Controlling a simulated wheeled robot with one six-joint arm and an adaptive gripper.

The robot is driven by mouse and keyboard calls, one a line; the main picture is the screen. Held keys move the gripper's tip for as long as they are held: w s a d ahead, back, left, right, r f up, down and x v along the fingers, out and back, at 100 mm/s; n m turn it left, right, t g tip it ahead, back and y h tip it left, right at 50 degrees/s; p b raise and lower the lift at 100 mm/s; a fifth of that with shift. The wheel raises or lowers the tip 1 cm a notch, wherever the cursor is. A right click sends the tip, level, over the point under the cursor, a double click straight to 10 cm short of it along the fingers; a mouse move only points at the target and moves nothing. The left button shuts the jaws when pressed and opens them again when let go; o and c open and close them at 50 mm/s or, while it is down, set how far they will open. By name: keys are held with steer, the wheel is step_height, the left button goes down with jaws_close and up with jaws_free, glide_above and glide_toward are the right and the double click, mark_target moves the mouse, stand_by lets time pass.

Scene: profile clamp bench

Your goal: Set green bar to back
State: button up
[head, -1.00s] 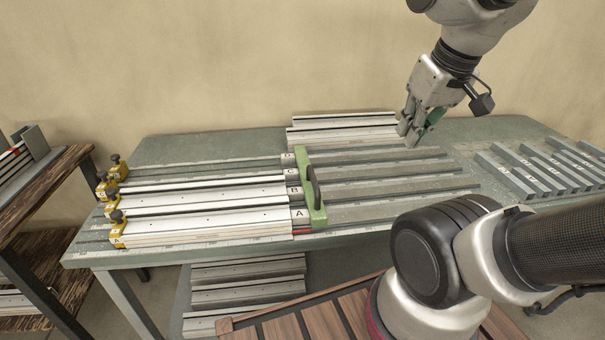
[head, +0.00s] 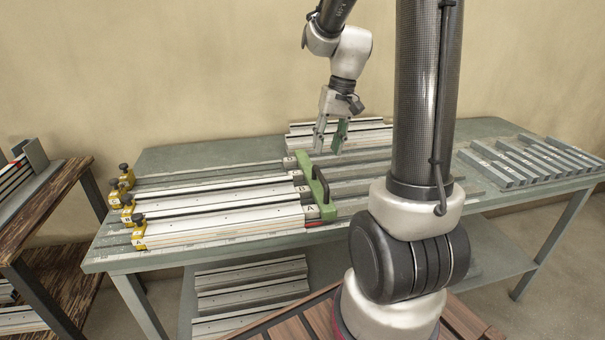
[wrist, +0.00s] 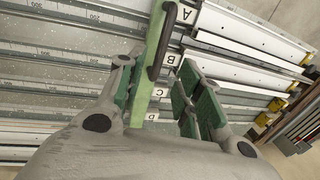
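In the wrist view the green bar (wrist: 151,75) runs from the top edge down between my fingers, nearer the left one. My gripper (head: 330,150) is open and empty, above the bar's far end by lane D. Its green-padded fingers also show in the wrist view (wrist: 157,68). I cannot tell how high it is above the bar.
Yellow clamp stops (head: 128,203) with black knobs stand at the lanes' left ends. Spare profiles (head: 300,129) lie at the bench's back. Several grey bars (head: 530,158) lie at the right. A wooden shelf (head: 55,207) stands left. More profiles (head: 250,285) lie below the bench.

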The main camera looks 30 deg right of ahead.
mark_target(320, 173)
steer(key=f, duration=0.2)
steer(key=a+f, duration=0.1)
steer(key=f, duration=0.4)
steer(key=shift+w+a+f, duration=0.25)
steer(key=shift+f, duration=0.05)
jaws_close()
